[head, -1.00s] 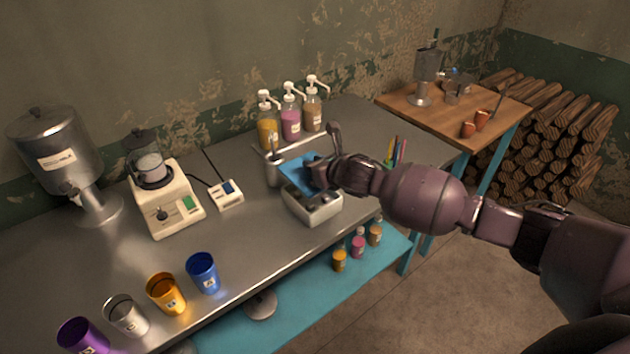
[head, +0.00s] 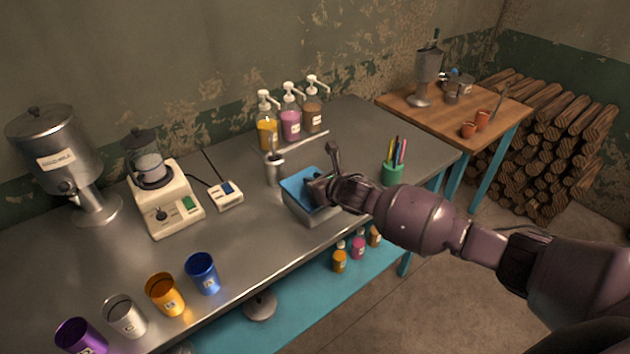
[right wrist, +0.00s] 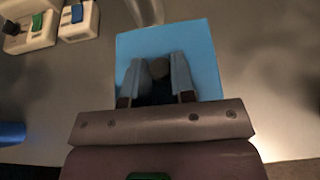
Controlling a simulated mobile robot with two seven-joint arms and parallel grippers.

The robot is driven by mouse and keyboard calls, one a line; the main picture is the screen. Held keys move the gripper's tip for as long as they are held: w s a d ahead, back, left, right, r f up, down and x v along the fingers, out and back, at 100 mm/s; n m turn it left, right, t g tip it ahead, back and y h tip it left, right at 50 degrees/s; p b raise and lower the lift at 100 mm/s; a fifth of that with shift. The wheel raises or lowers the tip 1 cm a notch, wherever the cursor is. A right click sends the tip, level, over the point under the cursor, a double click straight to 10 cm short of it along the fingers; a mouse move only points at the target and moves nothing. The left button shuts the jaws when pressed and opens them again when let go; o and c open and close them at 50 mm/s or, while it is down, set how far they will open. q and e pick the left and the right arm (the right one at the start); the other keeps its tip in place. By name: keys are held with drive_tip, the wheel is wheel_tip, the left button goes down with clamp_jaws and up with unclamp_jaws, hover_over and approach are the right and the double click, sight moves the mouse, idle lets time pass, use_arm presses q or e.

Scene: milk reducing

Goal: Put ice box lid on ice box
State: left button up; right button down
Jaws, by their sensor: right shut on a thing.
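The blue ice box lid (head: 297,186) lies over the top of the grey ice box (head: 308,217) near the front edge of the metal counter. In the head view it covers most of the opening; I cannot tell whether it is fully seated. My right gripper (head: 318,189) is shut on the lid's knob, which it partly hides. In the right wrist view the blue lid (right wrist: 166,48) spreads flat around the fingers (right wrist: 160,75), with the dark round knob (right wrist: 160,69) between them. The box is hidden under the lid there. My left gripper is not in view.
A metal container (head: 274,170) stands just behind the box, and a green pen cup (head: 392,173) stands to its right. Pump bottles (head: 291,122) stand at the back. A blender (head: 158,185) and several cups (head: 203,273) are to the left.

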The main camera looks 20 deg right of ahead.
drive_tip(key=shift+f, duration=0.4)
drive_tip(key=c, duration=1)
unclamp_jaws()
drive_tip(key=shift+o, duration=0.2)
drive_tip(key=shift+r, duration=0.65)
drive_tip(key=v, duration=1.2)
drive_tip(key=s+a+f+m, duration=0.3)
drive_tip(key=s+f+m, duration=0.7)
drive_tip(key=m, duration=0.8)
drive_tip(key=s+d+f+m+h, duration=0.2)
drive_tip(key=s+d+f+m, duration=0.1)
drive_tip(key=s+m, duration=0.5)
drive_tip(key=s+d+f+m+h, duration=0.2)
drive_tip(key=s+m, duration=0.6)
drive_tip(key=m, duration=0.5)
drive_tip(key=shift+d+f+g+h, duration=0.4)
drive_tip(key=shift+d+f, duration=0.35)
drive_tip(key=shift+d, duration=0.05)
